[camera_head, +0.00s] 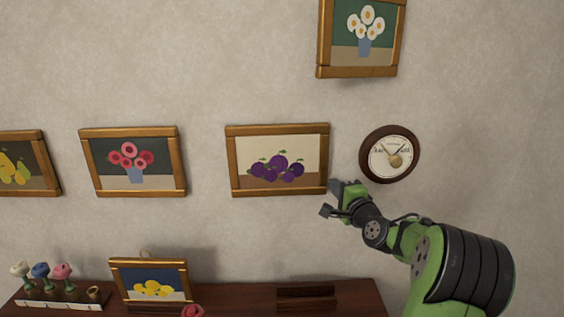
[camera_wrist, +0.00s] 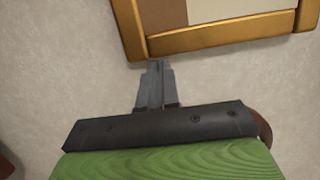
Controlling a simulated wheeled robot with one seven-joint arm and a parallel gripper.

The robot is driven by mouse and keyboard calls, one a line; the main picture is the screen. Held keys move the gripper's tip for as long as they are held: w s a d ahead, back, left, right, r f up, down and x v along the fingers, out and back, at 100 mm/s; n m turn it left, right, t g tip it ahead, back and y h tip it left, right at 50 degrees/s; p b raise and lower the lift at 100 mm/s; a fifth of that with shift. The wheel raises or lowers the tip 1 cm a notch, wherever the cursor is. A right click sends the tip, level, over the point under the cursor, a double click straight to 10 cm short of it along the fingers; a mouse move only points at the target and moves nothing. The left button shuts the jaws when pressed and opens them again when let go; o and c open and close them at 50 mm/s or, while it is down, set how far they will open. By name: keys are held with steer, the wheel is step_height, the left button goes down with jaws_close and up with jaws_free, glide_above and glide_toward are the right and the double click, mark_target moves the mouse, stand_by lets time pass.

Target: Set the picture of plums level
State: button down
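The picture of plums (camera_head: 278,128) hangs on the wall in a gold-brown frame. Its top and bottom edges run nearly parallel to those of the flower picture to its left; I cannot make out a clear tilt. My gripper (camera_head: 333,197) is at its lower right corner. In the wrist view the gripper's fingers (camera_wrist: 156,80) lie side by side with no visible gap and hold nothing. Their tips are at the edge of the frame's corner (camera_wrist: 210,38); whether they touch it I cannot tell.
A round clock-like dial (camera_head: 390,154) hangs close to the right, above my arm. The pink flower picture (camera_head: 135,130) hangs left, a daisy picture (camera_head: 357,72) above. Below, a dark shelf (camera_head: 240,290) bears a lemon picture (camera_head: 150,264) and several small flowers. Bare wall lies below the plums.

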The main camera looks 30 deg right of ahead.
stand_by(0.3)
steer(key=b+v, duration=0.4)
steer(key=v, duration=0.4)
stand_by(0.6)
steer(key=shift+a, duration=0.2)
